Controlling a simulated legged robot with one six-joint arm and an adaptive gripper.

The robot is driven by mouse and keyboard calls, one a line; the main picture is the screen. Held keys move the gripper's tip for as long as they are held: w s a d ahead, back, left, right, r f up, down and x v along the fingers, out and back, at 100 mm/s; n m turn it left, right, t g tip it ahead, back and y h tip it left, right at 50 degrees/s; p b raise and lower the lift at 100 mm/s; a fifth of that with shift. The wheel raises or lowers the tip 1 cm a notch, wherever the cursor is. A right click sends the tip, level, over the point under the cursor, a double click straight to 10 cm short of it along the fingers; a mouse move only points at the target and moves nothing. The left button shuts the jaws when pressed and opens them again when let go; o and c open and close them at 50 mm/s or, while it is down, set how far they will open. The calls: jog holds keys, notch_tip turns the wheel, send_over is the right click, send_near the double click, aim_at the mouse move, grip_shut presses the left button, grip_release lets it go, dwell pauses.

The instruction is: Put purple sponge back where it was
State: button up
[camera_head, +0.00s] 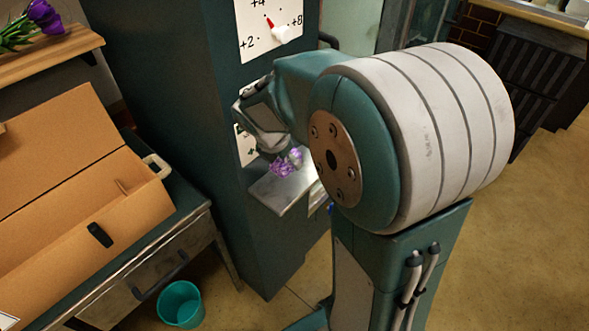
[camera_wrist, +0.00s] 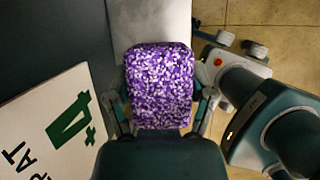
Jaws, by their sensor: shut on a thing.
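The purple sponge (camera_wrist: 160,88) is speckled purple and white and fills the middle of the wrist view. In the head view the sponge (camera_head: 287,163) shows as a small purple patch, partly hidden by my arm. My gripper (camera_wrist: 160,95) is shut on the sponge, with one finger along each side of it. In the head view my gripper (camera_head: 276,150) is just in front of the teal cabinet, above a small metal shelf (camera_head: 285,191). I cannot tell whether the sponge touches the shelf.
A teal cabinet (camera_head: 190,90) carries a white dial panel (camera_head: 268,25). At left, a cardboard box (camera_head: 100,215) stands on a workbench (camera_head: 160,262). A teal bucket (camera_head: 181,304) is on the floor. Purple flowers (camera_head: 44,18) lie on a wooden shelf (camera_head: 60,47).

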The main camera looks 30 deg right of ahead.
aim_at(296, 175)
jog(key=d+f, duration=0.1)
jog(key=w+f, duration=0.1)
jog(key=shift+d+f, duration=0.35)
jog(key=shift+x, duration=0.8)
jog(key=shift+a+x, duration=0.15)
jog(key=shift+x, duration=0.65)
jog(key=shift+a+x, duration=0.2)
jog(key=shift+x, duration=0.55)
jog(key=shift+f, duration=0.2)
jog(key=o, duration=1)
jog(key=shift+a, duration=0.1)
jog(key=shift+c, duration=0.2)
